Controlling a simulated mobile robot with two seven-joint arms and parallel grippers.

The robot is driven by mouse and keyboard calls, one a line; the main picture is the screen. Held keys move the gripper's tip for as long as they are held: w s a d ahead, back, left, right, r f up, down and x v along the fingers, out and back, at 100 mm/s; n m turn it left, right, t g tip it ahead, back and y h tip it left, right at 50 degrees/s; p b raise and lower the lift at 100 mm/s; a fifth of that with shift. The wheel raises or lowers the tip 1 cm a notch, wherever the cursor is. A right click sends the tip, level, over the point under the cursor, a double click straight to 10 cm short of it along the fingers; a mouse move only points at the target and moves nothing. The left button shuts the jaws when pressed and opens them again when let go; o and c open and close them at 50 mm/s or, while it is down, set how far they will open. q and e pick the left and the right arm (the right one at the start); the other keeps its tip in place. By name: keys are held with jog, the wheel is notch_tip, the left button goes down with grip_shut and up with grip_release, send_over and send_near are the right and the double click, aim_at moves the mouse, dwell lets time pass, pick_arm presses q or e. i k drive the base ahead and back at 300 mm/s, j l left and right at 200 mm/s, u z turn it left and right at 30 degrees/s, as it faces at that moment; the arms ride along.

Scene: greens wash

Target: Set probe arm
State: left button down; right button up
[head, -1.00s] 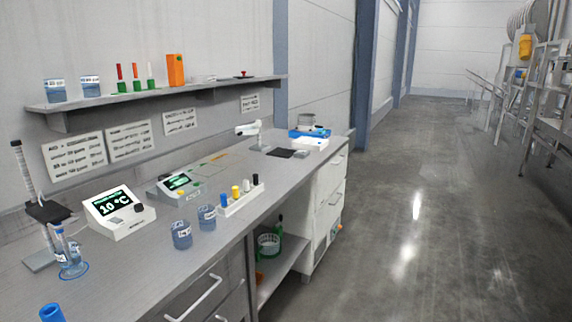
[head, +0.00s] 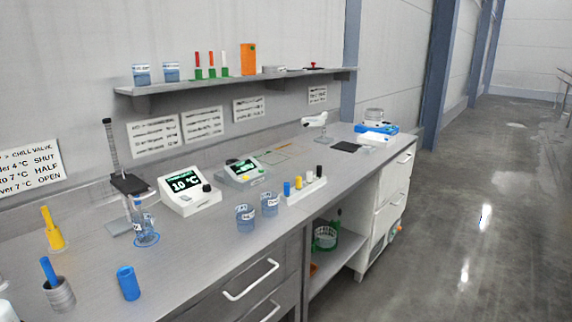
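A stand with an upright rod and a dark clamp arm (head: 131,184) is at the left of the bench, beside the display. A glass vessel with blue liquid (head: 145,228) stands just in front of it; whether the arm touches it I cannot tell. A white unit (head: 188,196) to its right has a screen reading 10 °C. A second grey unit with a screen (head: 241,172) stands further right. A wall sign at the left reads chill valve: 4 °C shut, 7 °C half, over 7 °C open. Neither of my grippers shows.
A shelf (head: 230,84) runs above. Open floor (head: 480,215) lies at right.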

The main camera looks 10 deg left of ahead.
aim_at(130, 185)
jog(key=u, duration=1.35)
jog(key=l+u, duration=0.3)
jog(key=k+l+u, duration=0.25)
jog(key=i, duration=0.1)
